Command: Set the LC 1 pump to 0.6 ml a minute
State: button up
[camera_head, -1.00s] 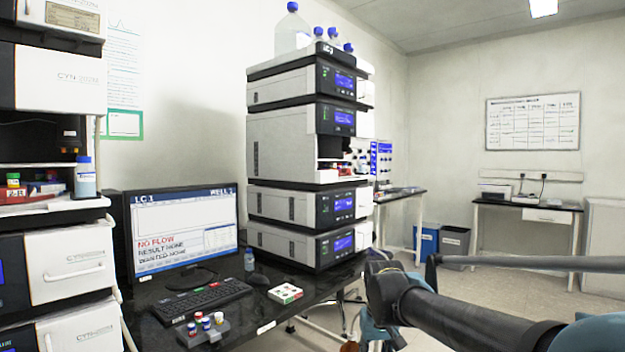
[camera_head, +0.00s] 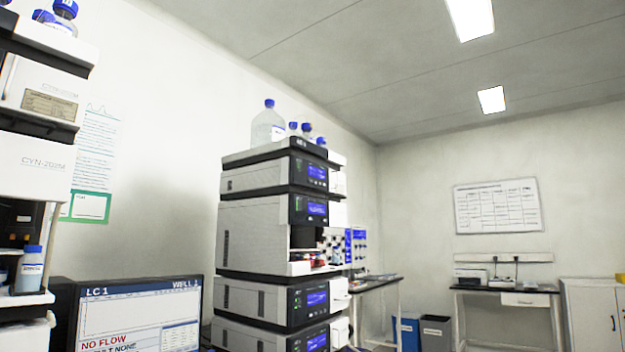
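The LC 1 stack (camera_head: 262,232) stands in the middle of the head view, a column of grey and black modules with small blue screens on their right-hand faces. The module screens include a top one (camera_head: 316,172), one below it (camera_head: 316,209), and a lower one (camera_head: 317,298). Their text is too small to read, so I cannot tell which module is the pump. The lowest module is cut by the bottom edge. The monitor (camera_head: 136,308) at lower left reads "LC 1" and "NO FLOW"; its lower part is cut off. My gripper is not in view.
Another stack, marked CYN-202M (camera_head: 40,165), stands close at the left. Bottles (camera_head: 268,125) sit on top of the LC 1 stack. Behind it are a side bench (camera_head: 378,281), bins (camera_head: 435,333) and a far table (camera_head: 505,290).

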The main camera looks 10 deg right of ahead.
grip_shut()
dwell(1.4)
